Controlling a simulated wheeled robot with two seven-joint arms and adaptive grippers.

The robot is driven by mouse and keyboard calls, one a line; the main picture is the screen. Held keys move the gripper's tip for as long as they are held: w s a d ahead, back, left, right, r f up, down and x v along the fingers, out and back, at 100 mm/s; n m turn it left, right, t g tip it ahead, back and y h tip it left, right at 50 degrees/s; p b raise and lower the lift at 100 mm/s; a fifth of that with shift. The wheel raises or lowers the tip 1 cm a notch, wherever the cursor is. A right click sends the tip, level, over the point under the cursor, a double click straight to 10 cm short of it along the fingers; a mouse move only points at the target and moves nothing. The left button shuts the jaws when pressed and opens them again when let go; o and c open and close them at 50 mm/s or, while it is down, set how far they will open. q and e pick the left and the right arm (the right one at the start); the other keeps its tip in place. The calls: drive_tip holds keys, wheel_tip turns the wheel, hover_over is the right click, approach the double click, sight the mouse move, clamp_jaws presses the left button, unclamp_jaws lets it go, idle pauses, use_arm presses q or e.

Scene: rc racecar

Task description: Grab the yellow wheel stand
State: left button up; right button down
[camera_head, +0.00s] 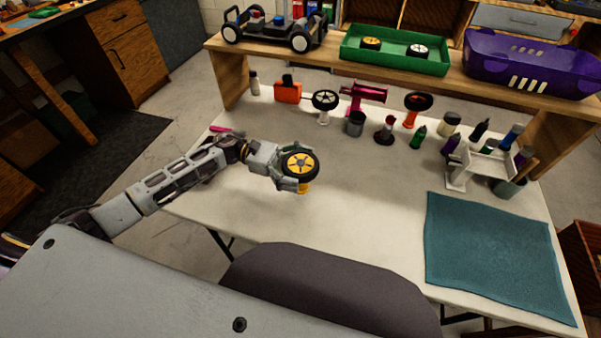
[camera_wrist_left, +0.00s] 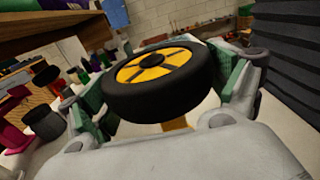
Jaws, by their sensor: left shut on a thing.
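The yellow wheel stand (camera_head: 303,188) is under a black-tyred wheel with a yellow hub (camera_head: 300,164), near the left middle of the white table. My right gripper is not in view.
A white-rimmed wheel on a stand (camera_head: 324,101), a wheel on an orange stand (camera_head: 417,102), a pink tool (camera_head: 363,95) and several bottles line the back. A teal mat (camera_head: 490,255) lies at the right. A shelf (camera_head: 400,72) spans the back. The table's middle is clear.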

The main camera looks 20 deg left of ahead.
use_arm(q)
drive_tip(key=shift+r, duration=3.6)
